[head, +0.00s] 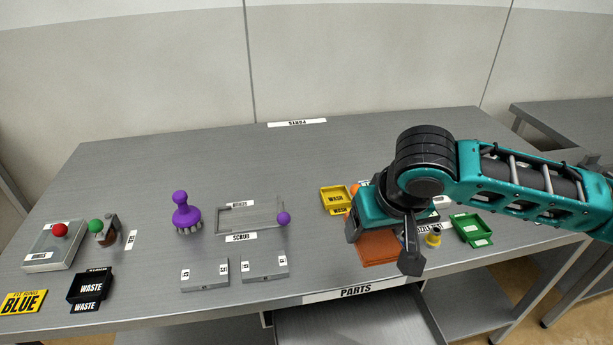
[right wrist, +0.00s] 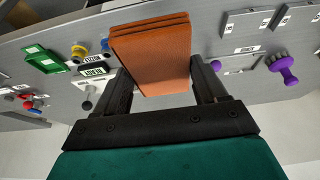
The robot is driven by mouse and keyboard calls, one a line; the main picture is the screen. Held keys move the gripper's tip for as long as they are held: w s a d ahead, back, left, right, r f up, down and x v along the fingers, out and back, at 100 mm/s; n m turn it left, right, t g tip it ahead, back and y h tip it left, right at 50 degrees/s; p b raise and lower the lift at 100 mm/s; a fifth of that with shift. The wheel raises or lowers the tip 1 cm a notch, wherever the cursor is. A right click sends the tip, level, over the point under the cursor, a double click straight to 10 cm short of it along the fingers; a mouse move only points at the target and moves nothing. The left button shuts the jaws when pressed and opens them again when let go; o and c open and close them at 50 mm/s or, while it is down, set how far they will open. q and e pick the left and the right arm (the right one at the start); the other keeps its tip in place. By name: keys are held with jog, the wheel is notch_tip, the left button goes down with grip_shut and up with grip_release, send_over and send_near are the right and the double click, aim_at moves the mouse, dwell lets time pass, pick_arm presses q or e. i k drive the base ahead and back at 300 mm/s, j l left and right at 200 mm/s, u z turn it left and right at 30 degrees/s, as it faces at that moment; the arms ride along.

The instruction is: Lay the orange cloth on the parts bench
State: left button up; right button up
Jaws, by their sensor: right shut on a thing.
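The orange cloth (head: 378,249) is a folded stack of layers at the right part of the parts bench (head: 330,160). In the right wrist view the cloth (right wrist: 155,55) sits between the two dark fingers of my right gripper (right wrist: 163,78). In the head view my right gripper (head: 384,238) is over the front right of the bench and partly covers the cloth. It is shut on the cloth. I cannot tell whether the cloth touches the bench top. My left gripper is not in view.
A yellow wash bin (head: 334,199) is left of my right gripper, and a green bin (head: 471,230) and a yellow fitting (head: 433,237) are right of it. Grey blocks (head: 265,266), a purple brush (head: 186,213) and a black waste bin (head: 90,286) stand further left. The bench's back middle is clear.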

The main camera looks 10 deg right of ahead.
aim_at(343, 157)
jog(key=l+u, duration=0.1)
jog(key=u, duration=0.6)
jog(key=l+u, duration=0.15)
jog(key=u, duration=0.15)
jog(key=k+l+u, duration=0.1)
jog(key=l+u, duration=0.25)
jog(key=k+l+u, duration=0.15)
jog(key=l+u, duration=0.15)
jog(key=k+l+u, duration=0.35)
jog(key=l, duration=0.25)
jog(key=k+l, duration=0.65)
jog(key=l+u, duration=0.05)
jog(key=l, duration=0.1)
